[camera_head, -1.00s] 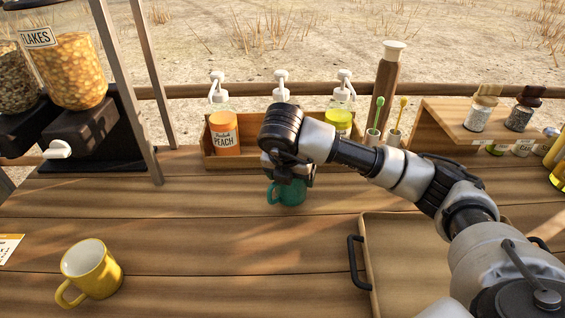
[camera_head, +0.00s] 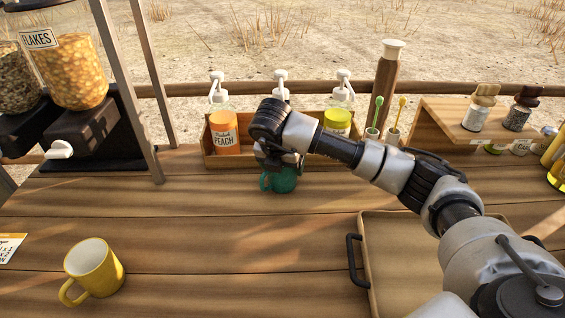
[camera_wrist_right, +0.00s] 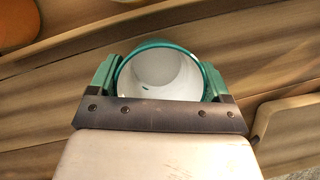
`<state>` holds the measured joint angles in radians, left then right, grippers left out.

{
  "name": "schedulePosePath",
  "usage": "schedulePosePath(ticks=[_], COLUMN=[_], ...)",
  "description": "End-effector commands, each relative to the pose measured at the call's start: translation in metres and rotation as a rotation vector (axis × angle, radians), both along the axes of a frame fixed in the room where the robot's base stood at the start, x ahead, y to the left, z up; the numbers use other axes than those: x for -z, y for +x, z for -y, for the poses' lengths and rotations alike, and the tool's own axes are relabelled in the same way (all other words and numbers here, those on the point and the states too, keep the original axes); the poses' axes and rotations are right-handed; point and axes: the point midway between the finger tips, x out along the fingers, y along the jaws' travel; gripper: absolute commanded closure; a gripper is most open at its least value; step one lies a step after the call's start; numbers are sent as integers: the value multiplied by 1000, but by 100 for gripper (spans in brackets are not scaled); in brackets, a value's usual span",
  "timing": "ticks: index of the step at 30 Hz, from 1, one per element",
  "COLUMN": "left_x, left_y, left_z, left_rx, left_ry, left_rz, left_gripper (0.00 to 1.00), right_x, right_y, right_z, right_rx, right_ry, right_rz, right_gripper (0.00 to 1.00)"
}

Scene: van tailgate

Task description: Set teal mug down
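The teal mug (camera_head: 280,181) is upright just in front of the wooden pump-bottle box, low over the wooden counter (camera_head: 225,230). I cannot tell whether its base touches the wood. Its handle points left in the head view. My right gripper (camera_head: 280,160) is over the mug from above, shut on it. In the right wrist view, the mug's white inside and teal rim (camera_wrist_right: 160,72) show between the two fingers. The inside looks empty apart from a small dark mark. My left gripper is not in view.
The wooden box (camera_head: 218,162) holding pump bottles stands right behind the mug. A wooden tray (camera_head: 405,265) with a dark handle lies to the right. A yellow mug (camera_head: 94,268) stands front left. Cereal dispensers (camera_head: 75,75) stand back left. The middle counter is clear.

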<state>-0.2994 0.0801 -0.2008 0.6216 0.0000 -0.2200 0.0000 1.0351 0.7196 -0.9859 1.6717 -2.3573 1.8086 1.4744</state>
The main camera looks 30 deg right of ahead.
Motion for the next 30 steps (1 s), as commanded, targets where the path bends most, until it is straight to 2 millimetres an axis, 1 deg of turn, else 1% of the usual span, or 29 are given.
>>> schedulePosePath(ticks=[1, 3, 4, 11, 12, 14, 16, 18, 24, 29, 30], left_x=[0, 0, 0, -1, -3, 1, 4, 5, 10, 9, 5], left_y=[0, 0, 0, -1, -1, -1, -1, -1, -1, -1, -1], left_z=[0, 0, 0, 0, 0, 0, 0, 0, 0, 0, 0], left_rx=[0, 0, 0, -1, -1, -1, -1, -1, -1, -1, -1], left_ry=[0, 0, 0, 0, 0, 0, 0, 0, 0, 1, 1], left_rz=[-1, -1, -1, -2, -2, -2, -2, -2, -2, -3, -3], left_gripper=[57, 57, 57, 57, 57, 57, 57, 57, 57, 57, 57], right_x=[0, 0, 0, -1, -3, -6, -14, -11, -11, -13, -16], right_y=[0, 0, 0, 0, 0, -1, -3, -13, -45, -66, -70], right_z=[0, 0, 0, 0, 0, -2, -5, -17, -51, -74, -79], right_rx=[0, 0, 0, 0, 0, -1, -2, -7, -8, -6, -6], right_ry=[0, 0, 0, 0, 0, 1, 3, 2, 2, 1, 0], right_rz=[0, 0, 0, 0, 0, 3, 4, -1, 0, 0, 1], right_gripper=[14, 3, 0, 0, 0, 0, 0, 0, 0, 0, 0])
